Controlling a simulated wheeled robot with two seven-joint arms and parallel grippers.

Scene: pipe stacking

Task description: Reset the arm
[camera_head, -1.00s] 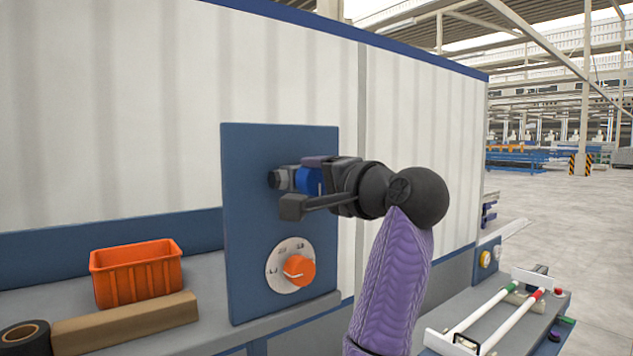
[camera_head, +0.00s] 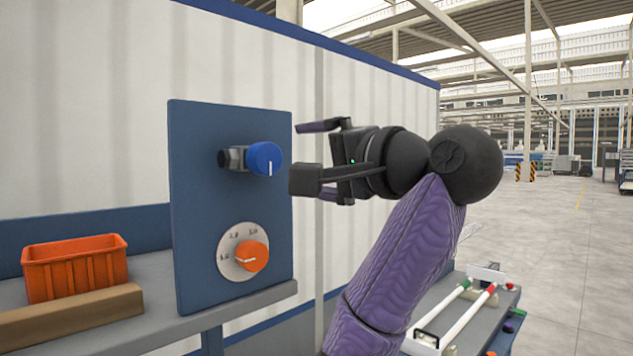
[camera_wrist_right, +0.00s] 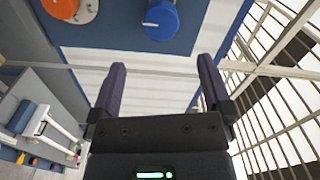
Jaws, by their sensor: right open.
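My right gripper (camera_head: 312,155) is open and empty, to the right of the blue panel (camera_head: 200,240) and apart from it. The blue knob (camera_head: 264,159) sticks out from the upper part of the panel on a grey fitting. In the right wrist view the blue knob (camera_wrist_right: 160,19) is beyond the gap between the two purple fingers (camera_wrist_right: 160,85), with nothing between them. My right arm, in a purple sleeve, rises from the bottom of the head view. My left gripper is not in view.
Below the blue knob is an orange dial (camera_head: 250,257) on a white scale. An orange crate (camera_head: 75,268) and a brown block (camera_head: 70,318) are on the grey bench at left. White tubes (camera_head: 466,318) lie on a lower table at right. Open floor is beyond.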

